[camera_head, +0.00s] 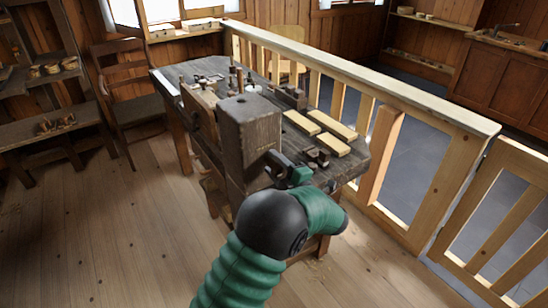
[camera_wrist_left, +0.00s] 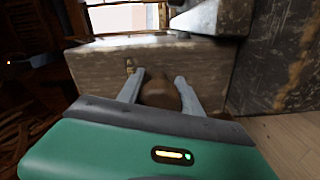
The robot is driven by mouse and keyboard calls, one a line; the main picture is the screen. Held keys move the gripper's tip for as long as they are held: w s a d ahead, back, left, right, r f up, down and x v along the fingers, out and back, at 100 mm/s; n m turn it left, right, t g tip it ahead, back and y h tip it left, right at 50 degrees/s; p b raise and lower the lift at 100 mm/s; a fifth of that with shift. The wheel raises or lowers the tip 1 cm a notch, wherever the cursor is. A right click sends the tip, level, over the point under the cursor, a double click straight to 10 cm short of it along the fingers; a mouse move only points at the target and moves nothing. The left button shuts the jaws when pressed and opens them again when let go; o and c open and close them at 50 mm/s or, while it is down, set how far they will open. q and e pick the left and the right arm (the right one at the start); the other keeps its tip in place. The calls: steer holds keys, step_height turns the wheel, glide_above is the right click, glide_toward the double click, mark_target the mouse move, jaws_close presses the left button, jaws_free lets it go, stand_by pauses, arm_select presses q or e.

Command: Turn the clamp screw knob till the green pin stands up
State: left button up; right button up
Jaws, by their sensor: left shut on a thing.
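A brown round knob (camera_wrist_left: 160,95) sits between the two grey fingers of my left gripper (camera_wrist_left: 159,84) in the left wrist view. The gripper is shut on it, with one finger on each side. Behind the knob is a worn wooden block (camera_wrist_left: 95,66) with a small marking on its face. In the head view my left gripper (camera_head: 277,166) is beside the tall dark wooden block (camera_head: 249,125) at the bench's near end, and the knob is hidden there. I cannot make out the green pin in either view. My right gripper is not in view.
The dark workbench (camera_head: 212,66) carries several small tools and pale wooden bars (camera_head: 318,126). A wooden railing (camera_head: 375,80) runs close along its right side. A chair (camera_head: 135,95) and a low bench (camera_head: 60,135) stand left. The floor at front left is clear.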

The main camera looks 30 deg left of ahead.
arm_select(q)
steer(key=m+p, duration=0.1)
steer(key=m, duration=0.1)
steer(key=m+p, duration=0.1)
steer(key=p, duration=0.1)
steer(key=m+p, duration=0.1)
steer(key=m, duration=0.1)
steer(key=shift+d+f+m+p, duration=0.15)
steer(key=shift+f+m+p, duration=0.15)
steer(key=shift+s+f+m+p, duration=0.1)
steer(key=shift+f+m+p, duration=0.15)
steer(key=shift+m+p, duration=0.75)
steer(key=shift+f+m, duration=0.1)
steer(key=shift+m, duration=0.2)
steer(key=o, duration=1.4)
steer(key=shift+c, duration=0.2)
steer(key=shift+r, duration=0.3)
